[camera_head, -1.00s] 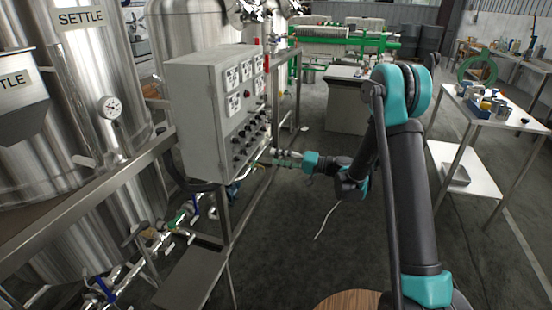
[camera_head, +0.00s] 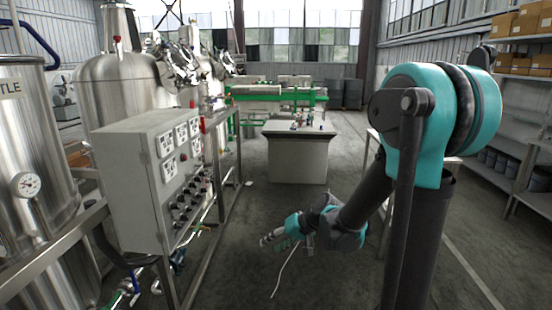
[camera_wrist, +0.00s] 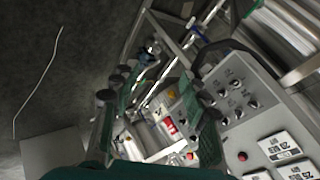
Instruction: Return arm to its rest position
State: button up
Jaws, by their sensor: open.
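My arm (camera_head: 372,195), teal and dark grey, rises at the right of the head view and bends down toward the middle. My gripper (camera_head: 264,239) hangs at its end, pointing left, to the right of the grey control box (camera_head: 135,188) and clear of it. In the wrist view my gripper (camera_wrist: 158,125) shows two green-padded fingers spread apart, with nothing held between them. The box's knobs and dials show beyond the right finger.
Steel tanks (camera_head: 128,85) and a pipe frame (camera_head: 172,285) stand on the left. A grey cabinet (camera_head: 298,155) stands ahead, with green machinery (camera_head: 275,95) behind. Shelves (camera_head: 530,110) stand at right. A thin white cable (camera_head: 284,272) lies on the floor. Open floor lies mid-scene.

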jog(key=s+d+f+h, duration=0.2)
jog(key=s+d+h, duration=0.2)
jog(key=s+d, duration=0.3)
jog(key=s+d+f+m+h, duration=0.1)
jog(key=s+d+h, duration=0.3)
jog(key=s+d, duration=0.4)
jog(key=d+f, duration=0.1)
jog(key=d, duration=0.3)
jog(key=shift+s+d+f+m+t, duration=0.25)
jog(key=shift+d+f+m+t, duration=0.05)
jog(key=shift+d, duration=0.1)
